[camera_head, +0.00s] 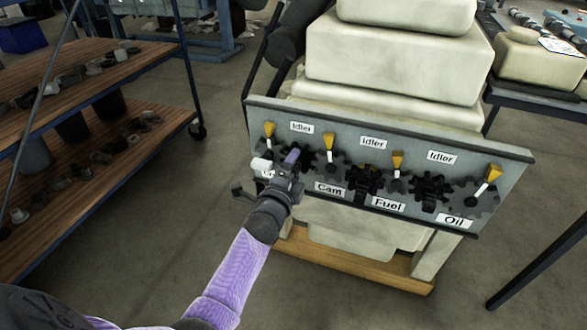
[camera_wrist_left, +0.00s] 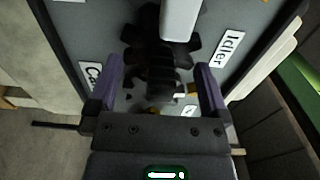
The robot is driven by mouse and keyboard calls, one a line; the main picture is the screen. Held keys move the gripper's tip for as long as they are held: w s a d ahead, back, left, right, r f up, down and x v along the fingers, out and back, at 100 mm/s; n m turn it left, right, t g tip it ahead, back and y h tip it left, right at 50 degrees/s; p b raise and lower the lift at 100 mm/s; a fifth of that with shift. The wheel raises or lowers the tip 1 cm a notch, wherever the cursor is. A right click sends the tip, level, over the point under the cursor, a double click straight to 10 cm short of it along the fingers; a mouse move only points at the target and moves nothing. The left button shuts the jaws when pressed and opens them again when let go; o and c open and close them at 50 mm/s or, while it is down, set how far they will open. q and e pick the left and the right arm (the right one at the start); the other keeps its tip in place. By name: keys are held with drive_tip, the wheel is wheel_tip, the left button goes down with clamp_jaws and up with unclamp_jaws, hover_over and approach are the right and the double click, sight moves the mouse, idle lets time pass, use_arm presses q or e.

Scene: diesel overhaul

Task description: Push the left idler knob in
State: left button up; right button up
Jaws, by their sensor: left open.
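A grey upright panel (camera_head: 470,150) carries a row of dark gears, yellow pointers and white labels. The left "Idler" label (camera_head: 302,127) is above a dark gear, also seen in the wrist view (camera_wrist_left: 163,60). A pale block (camera_head: 262,163) sits left of this gear and shows at the top of the wrist view (camera_wrist_left: 180,20); I cannot tell whether it is the left idler knob. My left gripper (camera_head: 291,160) is open in front of the gear, its purple fingers apart on either side of it in the wrist view. No contact is clear. My right gripper is out of view.
A yellow pointer (camera_head: 329,142) stands just right of the gripper, and another (camera_head: 269,130) at the panel's left end. The "Cam" label (camera_head: 328,187) is below right. A wooden shelf cart (camera_head: 110,75) stands at left, with open floor before the panel.

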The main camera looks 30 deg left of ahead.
use_arm(q)
drive_tip(key=shift+s, duration=0.15)
drive_tip(key=p+v, duration=0.3)
drive_tip(key=v, duration=0.3)
drive_tip(key=shift+s+d+p, duration=0.2)
drive_tip(key=shift+s+p, duration=0.1)
